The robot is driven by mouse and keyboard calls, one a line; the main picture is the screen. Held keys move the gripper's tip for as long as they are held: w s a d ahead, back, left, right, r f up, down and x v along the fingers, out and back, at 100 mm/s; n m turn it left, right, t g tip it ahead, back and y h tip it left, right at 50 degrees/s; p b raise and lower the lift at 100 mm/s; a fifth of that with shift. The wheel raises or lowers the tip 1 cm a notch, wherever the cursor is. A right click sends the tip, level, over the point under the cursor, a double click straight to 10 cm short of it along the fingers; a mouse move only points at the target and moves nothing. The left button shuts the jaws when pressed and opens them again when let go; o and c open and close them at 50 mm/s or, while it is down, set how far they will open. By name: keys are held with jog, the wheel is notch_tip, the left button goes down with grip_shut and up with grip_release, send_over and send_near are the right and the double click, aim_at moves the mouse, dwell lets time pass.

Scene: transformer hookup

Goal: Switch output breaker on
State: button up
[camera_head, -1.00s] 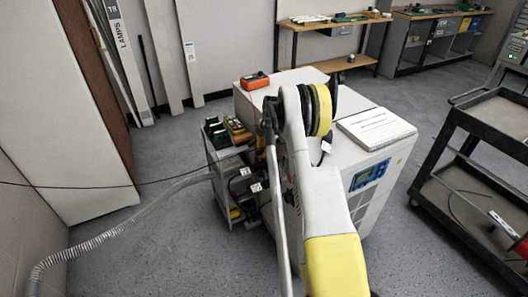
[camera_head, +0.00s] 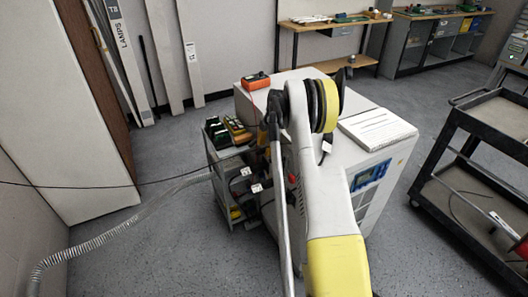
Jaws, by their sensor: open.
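A white cabinet (camera_head: 375,150) with a blue display panel (camera_head: 370,175) stands in the middle of the camera_head view. At its left is a small grey open unit (camera_head: 222,165) with dark parts and white labels (camera_head: 257,188) on its side. I cannot make out the output breaker or its position; my arm covers part of this side. My arm, white and yellow, reaches over the cabinet's near left side. My gripper is not visible; the arm's far end is hidden behind its own links.
An orange meter (camera_head: 255,81) and a stack of paper (camera_head: 377,129) lie on the cabinet. A dark cart (camera_head: 470,160) stands at the right. A corrugated hose (camera_head: 110,237) and a thin cable run at the left.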

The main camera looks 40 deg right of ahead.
jog(key=v, duration=0.9)
jog(key=shift+r, duration=0.25)
jog(key=shift+s, duration=0.1)
jog(key=shift+c, duration=0.5)
